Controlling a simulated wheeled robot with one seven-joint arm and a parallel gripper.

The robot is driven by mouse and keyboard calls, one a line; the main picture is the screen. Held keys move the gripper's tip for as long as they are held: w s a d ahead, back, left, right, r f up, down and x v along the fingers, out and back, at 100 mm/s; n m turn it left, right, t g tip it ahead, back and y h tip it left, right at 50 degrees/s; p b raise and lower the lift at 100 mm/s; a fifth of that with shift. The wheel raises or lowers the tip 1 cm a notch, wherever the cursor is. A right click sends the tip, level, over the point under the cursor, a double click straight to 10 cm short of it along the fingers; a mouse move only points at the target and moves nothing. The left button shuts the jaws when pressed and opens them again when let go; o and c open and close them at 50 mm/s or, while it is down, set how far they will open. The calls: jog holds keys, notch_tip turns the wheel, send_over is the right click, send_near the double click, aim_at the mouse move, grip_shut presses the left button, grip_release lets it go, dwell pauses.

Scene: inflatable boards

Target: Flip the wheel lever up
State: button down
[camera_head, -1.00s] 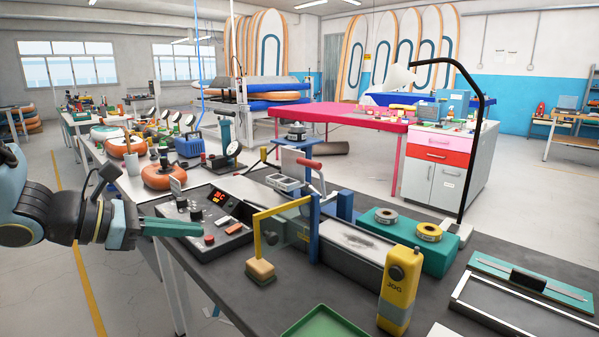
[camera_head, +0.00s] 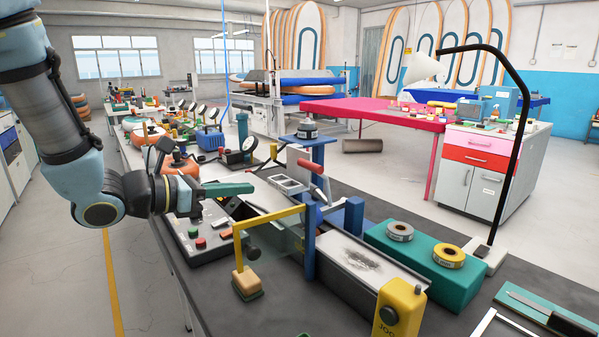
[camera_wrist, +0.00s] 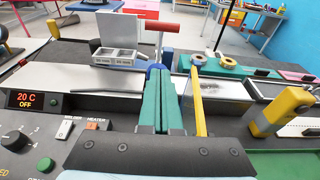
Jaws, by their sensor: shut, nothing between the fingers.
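The welder has a red-handled lever (camera_head: 311,163) on a grey rod, tilted up beside a blue mount (camera_head: 348,218). I cannot tell by any label which is the wheel lever. My gripper (camera_head: 250,188), with green fingers, is shut and empty, above the bench left of both levers. In the wrist view, its fingers (camera_wrist: 161,100) point towards the blue mount and the red handle (camera_wrist: 158,27), with the yellow bar (camera_wrist: 198,106) just right. Contact cannot be judged.
The control panel (camera_head: 200,238) lies below my gripper; its display (camera_wrist: 38,100) reads 20 C OFF. A yellow JOG box (camera_head: 398,306) and a teal block with tape rolls (camera_head: 448,283) stand to the right. A black lamp arm (camera_head: 512,150) rises behind.

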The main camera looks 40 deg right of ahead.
jog(key=shift+d, duration=0.1)
jog(key=d+p, duration=0.4)
jog(key=d, duration=0.9)
jog(key=shift+s+r, duration=0.15)
jog(key=shift+s, duration=0.25)
jog(key=shift+r+p, duration=0.1)
jog(key=shift+p, duration=0.2)
